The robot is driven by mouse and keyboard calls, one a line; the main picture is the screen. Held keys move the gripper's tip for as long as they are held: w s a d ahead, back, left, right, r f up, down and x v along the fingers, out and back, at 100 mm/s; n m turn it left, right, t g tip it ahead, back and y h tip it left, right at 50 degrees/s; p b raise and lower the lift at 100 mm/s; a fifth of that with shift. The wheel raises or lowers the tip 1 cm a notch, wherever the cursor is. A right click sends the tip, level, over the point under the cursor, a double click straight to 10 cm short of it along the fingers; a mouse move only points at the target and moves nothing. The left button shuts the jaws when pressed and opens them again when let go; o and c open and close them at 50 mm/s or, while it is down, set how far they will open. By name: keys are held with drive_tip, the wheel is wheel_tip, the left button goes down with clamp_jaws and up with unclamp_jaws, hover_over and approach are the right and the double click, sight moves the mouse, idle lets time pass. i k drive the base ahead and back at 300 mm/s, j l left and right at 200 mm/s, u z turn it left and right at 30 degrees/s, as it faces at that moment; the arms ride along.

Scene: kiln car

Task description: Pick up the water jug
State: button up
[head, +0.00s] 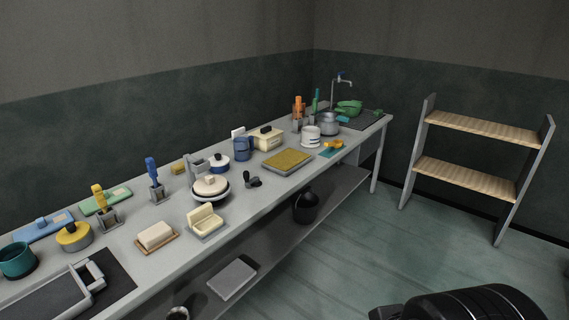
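No vessel is plainly marked as the water jug. A blue vessel (243,149) with a handle on its left side stands upright toward the back of the long bench (172,210), about mid-length. A grey metal pot (328,124) stands near the sink end. A black rounded vessel (305,207) sits on the bench's lower shelf. I cannot tell which of these is the jug. My gripper is not in view; only a dark rounded part of my own body shows at the bottom right, apart from the bench.
Near the blue vessel are a cream box (268,138), a dark-blue lidded pot (217,163) and a yellow-topped tray (287,161). A shelf rack (478,131) with wooden boards stands at the right. The green floor (350,260) between bench and rack is clear.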

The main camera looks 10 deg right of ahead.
sight(242, 148)
drive_tip(key=i+l+u, duration=0.5)
drive_tip(key=i+l, duration=0.35)
drive_tip(key=i, duration=0.45)
drive_tip(key=i+l+u, duration=0.5)
drive_tip(key=i+l, duration=0.7)
drive_tip(key=i+l+u, duration=0.15)
drive_tip(key=i+l, duration=0.4)
